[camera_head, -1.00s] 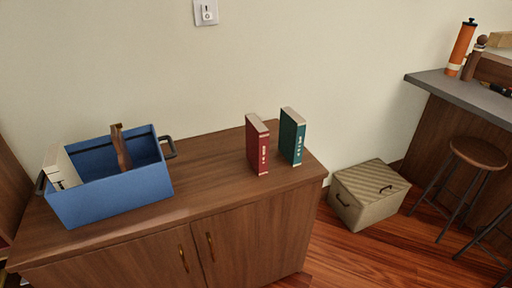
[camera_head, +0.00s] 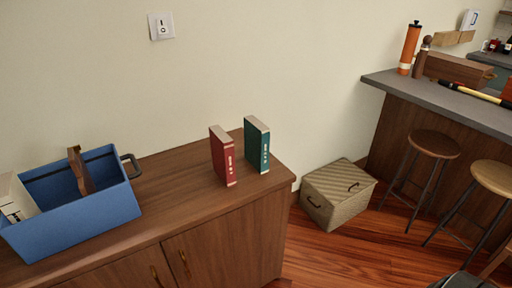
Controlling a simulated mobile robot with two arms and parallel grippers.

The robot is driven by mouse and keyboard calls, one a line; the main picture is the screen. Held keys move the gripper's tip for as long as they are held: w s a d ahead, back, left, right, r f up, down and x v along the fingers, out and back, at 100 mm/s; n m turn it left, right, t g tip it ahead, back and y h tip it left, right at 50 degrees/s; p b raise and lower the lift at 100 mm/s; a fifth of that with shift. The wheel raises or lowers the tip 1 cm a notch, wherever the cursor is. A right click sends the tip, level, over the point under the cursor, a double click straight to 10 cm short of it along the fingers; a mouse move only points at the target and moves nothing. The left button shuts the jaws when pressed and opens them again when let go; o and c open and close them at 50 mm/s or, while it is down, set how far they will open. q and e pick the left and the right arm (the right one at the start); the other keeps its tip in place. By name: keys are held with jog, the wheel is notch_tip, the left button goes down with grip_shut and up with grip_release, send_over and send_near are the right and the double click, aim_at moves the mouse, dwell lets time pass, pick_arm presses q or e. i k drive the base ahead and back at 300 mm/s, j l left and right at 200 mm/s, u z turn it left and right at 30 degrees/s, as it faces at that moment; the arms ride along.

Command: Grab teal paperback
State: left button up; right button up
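The teal paperback (camera_head: 257,145) stands upright near the right end of the brown wooden cabinet top (camera_head: 180,178). A red book (camera_head: 223,156) stands upright just to its left, with a narrow gap between them. The spines of both, with pale lettering, face toward me. Neither of my grippers shows in the head view.
A blue bin (camera_head: 85,218) with a cream item and a brown item in it stands on the cabinet's left part. A woven lidded box (camera_head: 337,194) sits on the floor right of the cabinet. Stools (camera_head: 434,145) stand by the grey counter (camera_head: 440,98) at right.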

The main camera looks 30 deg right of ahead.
aim_at(257, 134)
jog(key=i+l, duration=0.1)
jog(key=l, duration=0.6)
jog(key=i+l, duration=0.1)
jog(key=l, duration=0.6)
jog(key=i+l, duration=0.1)
jog(key=l, duration=0.55)
